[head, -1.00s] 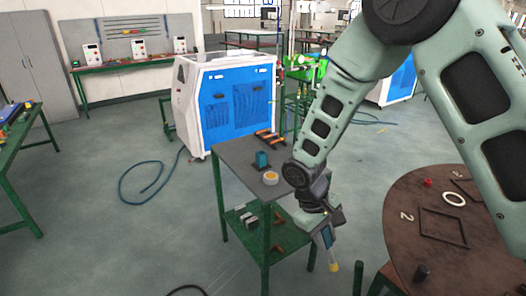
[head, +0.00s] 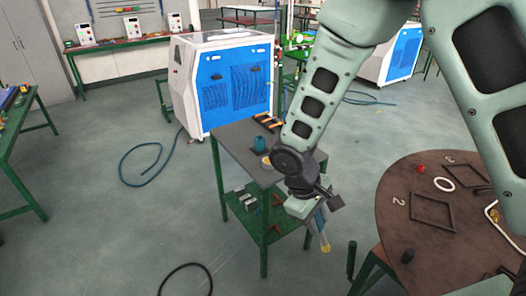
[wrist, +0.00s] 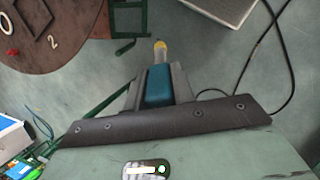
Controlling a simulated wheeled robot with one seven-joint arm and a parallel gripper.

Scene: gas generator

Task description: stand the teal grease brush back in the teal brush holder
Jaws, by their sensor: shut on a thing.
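My gripper (head: 318,218) is shut on the teal grease brush (wrist: 159,84). In the wrist view the teal handle lies between the two fingers and the yellow tip points away from my gripper. In the head view the brush (head: 323,238) hangs tip down over the floor, between the small table and the round table. The teal brush holder (head: 259,144) stands on the small grey-topped table (head: 232,140), to the upper left of my gripper. My gripper and the brush are apart from it.
A tape roll (head: 266,160) lies beside the holder, partly hidden by my arm. Orange-handled tools (head: 268,121) lie at the table's back. A round brown table (head: 400,232) with frames and pegs stands at right. A blue-white generator (head: 222,85) stands behind. Floor at left is mostly clear.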

